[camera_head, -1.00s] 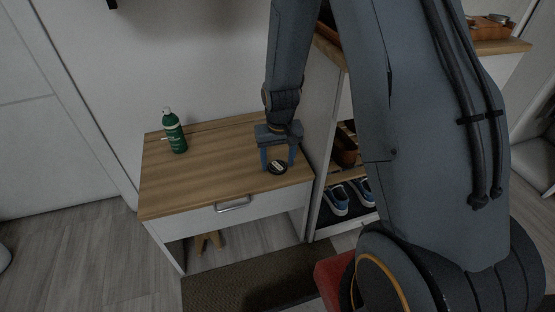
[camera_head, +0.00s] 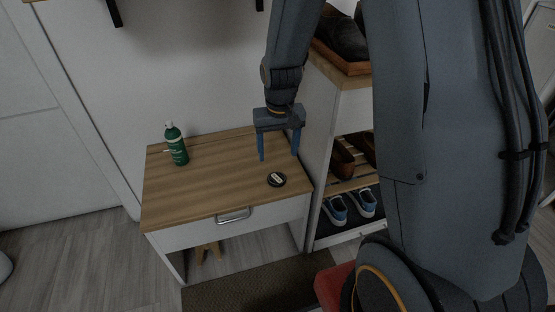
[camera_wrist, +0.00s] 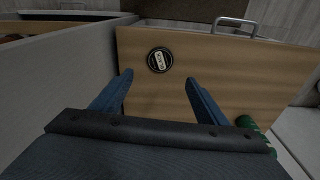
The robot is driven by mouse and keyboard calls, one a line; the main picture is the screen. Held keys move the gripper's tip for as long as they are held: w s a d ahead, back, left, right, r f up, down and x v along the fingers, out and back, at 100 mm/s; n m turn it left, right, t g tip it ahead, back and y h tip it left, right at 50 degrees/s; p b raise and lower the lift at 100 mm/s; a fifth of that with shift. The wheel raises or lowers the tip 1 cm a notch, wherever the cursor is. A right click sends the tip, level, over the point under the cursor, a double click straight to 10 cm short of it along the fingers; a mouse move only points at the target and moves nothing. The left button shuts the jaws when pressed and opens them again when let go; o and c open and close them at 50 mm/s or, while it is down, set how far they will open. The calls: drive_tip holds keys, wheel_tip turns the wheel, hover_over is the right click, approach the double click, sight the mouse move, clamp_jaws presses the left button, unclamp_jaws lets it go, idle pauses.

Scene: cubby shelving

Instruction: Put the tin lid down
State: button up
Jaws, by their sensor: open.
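The tin lid (camera_head: 276,179), a small dark disc with a pale label, lies flat on the wooden top of the drawer cabinet (camera_head: 205,185), near its front right corner. It also shows in the wrist view (camera_wrist: 159,60), ahead of the fingers. My gripper (camera_head: 279,158) is open and empty, with its blue fingers above the cabinet top, behind the lid and apart from it. In the wrist view my gripper (camera_wrist: 155,88) has its fingers spread wide with nothing between them.
A green bottle (camera_head: 176,144) stands at the back left of the cabinet top; it also shows in the wrist view (camera_wrist: 252,130). A cubby shelf (camera_head: 318,150) with shoes (camera_head: 348,204) rises close on the right. The middle of the cabinet top is clear.

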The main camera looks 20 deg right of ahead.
drive_tip(key=s+a+r+n, duration=0.2)
drive_tip(key=s+a+r, duration=0.5)
drive_tip(key=s+r, duration=0.45)
drive_tip(key=s+a+r+n, duration=0.1)
drive_tip(key=s+r, duration=0.2)
drive_tip(key=s, duration=0.3)
drive_tip(key=s+a+r+g, duration=0.1)
drive_tip(key=s+r, duration=0.2)
drive_tip(key=s, duration=0.3)
drive_tip(key=shift+s+a+n+y, duration=0.3)
drive_tip(key=shift+s+n, duration=0.05)
drive_tip(key=shift+n, duration=0.05)
drive_tip(key=d+r+m+p, duration=0.3)
drive_tip(key=d+r+p, duration=0.6)
drive_tip(key=p, duration=0.9)
drive_tip(key=shift+d+r+p, duration=0.2)
drive_tip(key=shift+r+p, duration=0.15)
drive_tip(key=shift+r, duration=0.25)
